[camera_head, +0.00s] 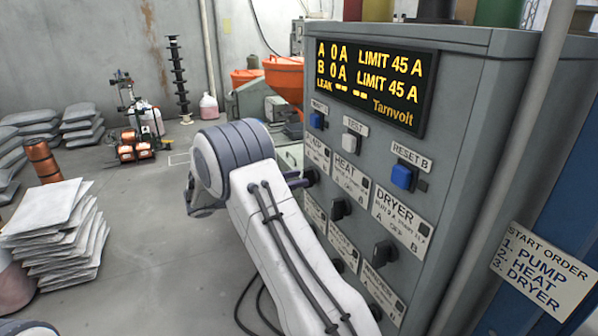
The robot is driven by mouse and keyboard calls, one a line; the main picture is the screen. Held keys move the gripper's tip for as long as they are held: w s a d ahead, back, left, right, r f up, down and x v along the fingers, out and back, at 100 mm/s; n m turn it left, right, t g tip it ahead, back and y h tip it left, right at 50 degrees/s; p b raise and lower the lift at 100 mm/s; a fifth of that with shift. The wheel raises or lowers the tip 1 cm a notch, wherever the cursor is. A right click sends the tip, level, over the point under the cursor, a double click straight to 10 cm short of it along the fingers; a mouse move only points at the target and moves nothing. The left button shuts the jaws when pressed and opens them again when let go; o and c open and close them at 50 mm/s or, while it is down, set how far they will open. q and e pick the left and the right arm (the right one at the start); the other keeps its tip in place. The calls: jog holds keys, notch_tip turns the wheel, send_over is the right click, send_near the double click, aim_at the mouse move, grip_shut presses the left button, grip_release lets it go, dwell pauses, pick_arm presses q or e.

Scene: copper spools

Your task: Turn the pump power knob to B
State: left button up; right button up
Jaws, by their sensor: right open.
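The grey control cabinet (463,150) stands at the right. The PUMP plate (317,153) is at its left, and the dark pump knob (312,177) shows just below, partly hidden by my right arm. My right gripper (297,182) is open at the pump knob, mostly hidden behind my own wrist; I cannot tell whether it touches the knob. The knob's pointing direction is not readable. The heat knob (340,208) and dryer knob (385,253) sit lower to the right. The display (375,85) reads A 0 A and B 0 A, each LIMIT 45 A. My left gripper is not in view.
Blue (317,120), white (349,143) and blue RESET B (403,176) buttons sit above the knobs. A sign (543,268) lists pump, heat, dryer. A paper-like stack (60,235) and orange cylinder (41,160) stand at the left. Open floor lies between.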

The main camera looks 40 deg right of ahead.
jog(key=shift+x, duration=0.8)
grip_shut()
jog(key=shift+s+a+f+m+b, duration=0.1)
jog(key=shift+m+b, duration=2.15)
jog(key=shift+b, duration=0.55)
jog(key=shift+s+a+f+m+b, duration=0.1)
jog(key=shift+m+b, duration=2.15)
jog(key=shift+b, duration=0.55)
